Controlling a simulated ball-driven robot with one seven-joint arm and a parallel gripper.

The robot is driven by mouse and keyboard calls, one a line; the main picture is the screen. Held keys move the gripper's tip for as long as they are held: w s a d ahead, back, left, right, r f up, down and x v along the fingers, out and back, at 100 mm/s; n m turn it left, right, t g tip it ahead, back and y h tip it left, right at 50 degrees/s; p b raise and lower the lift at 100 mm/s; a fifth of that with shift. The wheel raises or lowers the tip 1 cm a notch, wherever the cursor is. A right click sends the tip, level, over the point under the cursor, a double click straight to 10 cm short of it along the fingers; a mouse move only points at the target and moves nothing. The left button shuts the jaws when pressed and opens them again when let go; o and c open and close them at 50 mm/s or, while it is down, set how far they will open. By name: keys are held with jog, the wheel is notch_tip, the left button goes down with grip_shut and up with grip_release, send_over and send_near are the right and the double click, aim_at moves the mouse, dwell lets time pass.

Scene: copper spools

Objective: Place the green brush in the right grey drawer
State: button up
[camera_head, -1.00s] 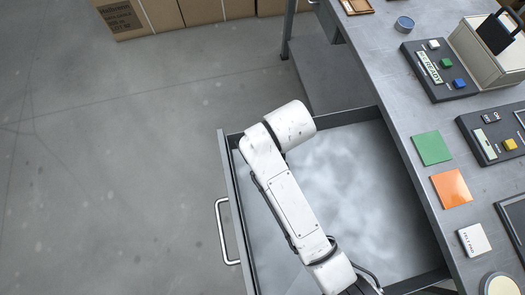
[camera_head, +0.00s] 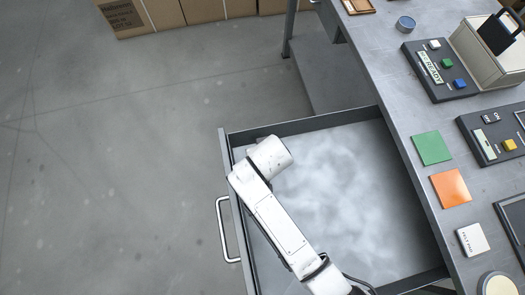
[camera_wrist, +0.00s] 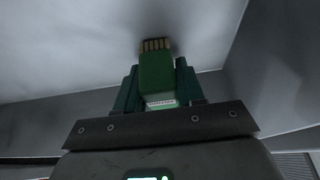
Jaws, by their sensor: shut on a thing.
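The green brush (camera_wrist: 157,76) shows in the wrist view, its pale bristle end pointing away from me. My gripper (camera_wrist: 158,88) is shut on the brush, with a dark green finger on each side. The open grey drawer (camera_head: 350,190) extends from the workbench in the head view. Its pale floor and grey walls surround the brush in the wrist view (camera_wrist: 50,55). The bristles appear close to the drawer floor; I cannot tell whether they touch it. My white arm reaches across the drawer in the head view, where gripper and brush are not seen.
The drawer's handle (camera_head: 226,230) faces left. The visible drawer floor is empty. Cardboard boxes (camera_head: 165,12) stand at the back.

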jog(key=shift+f, duration=0.1)
jog(key=o, duration=1.1)
jog(key=shift+c, duration=0.2)
jog(key=v, duration=1.2)
jog(key=shift+p, duration=0.4)
jog(key=s+d+m+g, duration=0.1)
jog(key=s+d, duration=0.4)
jog(key=d, duration=0.4)
jog(key=s+d+f+m+g+h, duration=0.1)
jog(key=s+d, duration=0.5)
jog(key=d, duration=0.3)
jog(key=s+d+f+m+g, duration=0.1)
jog(key=s+d, duration=0.5)
jog(key=d, duration=0.4)
jog(key=shift+f+m, duration=0.2)
jog(key=shift+m, duration=0.1)
